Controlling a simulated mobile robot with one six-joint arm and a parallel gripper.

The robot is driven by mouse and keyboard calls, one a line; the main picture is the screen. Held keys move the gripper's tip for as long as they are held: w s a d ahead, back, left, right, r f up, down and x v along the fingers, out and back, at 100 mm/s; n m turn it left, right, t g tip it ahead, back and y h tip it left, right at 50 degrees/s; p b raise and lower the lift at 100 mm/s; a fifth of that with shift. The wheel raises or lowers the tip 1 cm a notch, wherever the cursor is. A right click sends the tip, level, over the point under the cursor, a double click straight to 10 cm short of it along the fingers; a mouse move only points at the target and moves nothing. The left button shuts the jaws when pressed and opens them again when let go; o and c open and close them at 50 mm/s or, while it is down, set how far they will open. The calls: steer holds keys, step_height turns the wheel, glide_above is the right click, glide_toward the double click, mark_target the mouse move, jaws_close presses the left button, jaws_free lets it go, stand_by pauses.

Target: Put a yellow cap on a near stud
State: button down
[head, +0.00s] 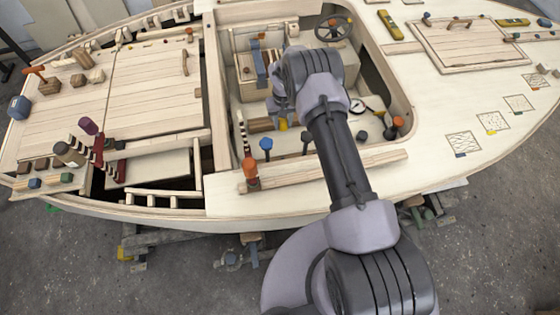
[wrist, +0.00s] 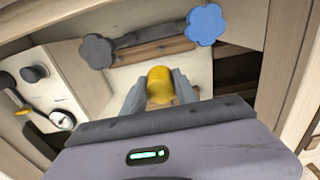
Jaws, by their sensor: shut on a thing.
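My gripper (wrist: 160,90) is shut on a yellow cap (wrist: 160,84), which sits between its two grey fingers in the wrist view. In the head view the yellow cap (head: 283,124) shows small below my arm's wrist, inside the cockpit well; the fingers are mostly hidden there. I cannot tell whether the cap touches anything below. No bare stud can be made out clearly; the cap and fingers hide what lies under them.
A blue lobed knob (wrist: 205,24) and a dark grey lobed knob (wrist: 97,50) stand close beyond the gripper. The well's front rail (head: 320,172) carries an orange-topped post (head: 249,168).

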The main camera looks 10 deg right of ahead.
steer(key=b, duration=1.6)
glide_above(282, 158)
step_height(282, 158, down, 19)
steer(key=shift+d+r, duration=0.1)
step_height(282, 158, down, 10)
steer(key=b, duration=0.4)
steer(key=shift+r, duration=0.15)
steer(key=c, duration=0.9)
jaws_free()
steer(key=shift+c, duration=0.2)
